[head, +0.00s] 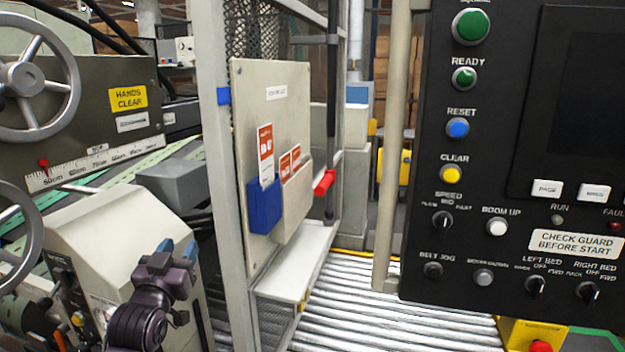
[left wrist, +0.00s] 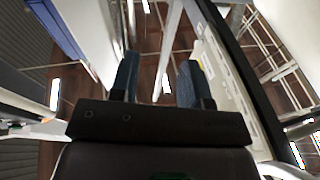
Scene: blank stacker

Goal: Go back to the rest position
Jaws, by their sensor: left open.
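My left gripper (head: 176,250) is in the lower left of the head view, in front of a beige machine housing. Its dark purple wrist comes up from the bottom edge. In the left wrist view its two blue-grey fingers (left wrist: 158,82) stand apart with nothing between them, so it is open and empty. My right gripper is not in view.
A black control panel (head: 478,265) with coloured buttons fills the right side. A beige board (head: 290,75) with a blue holder (head: 264,205) hangs on a post at centre. A roller conveyor (head: 365,300) runs below. Handwheels (head: 22,78) stand at the left.

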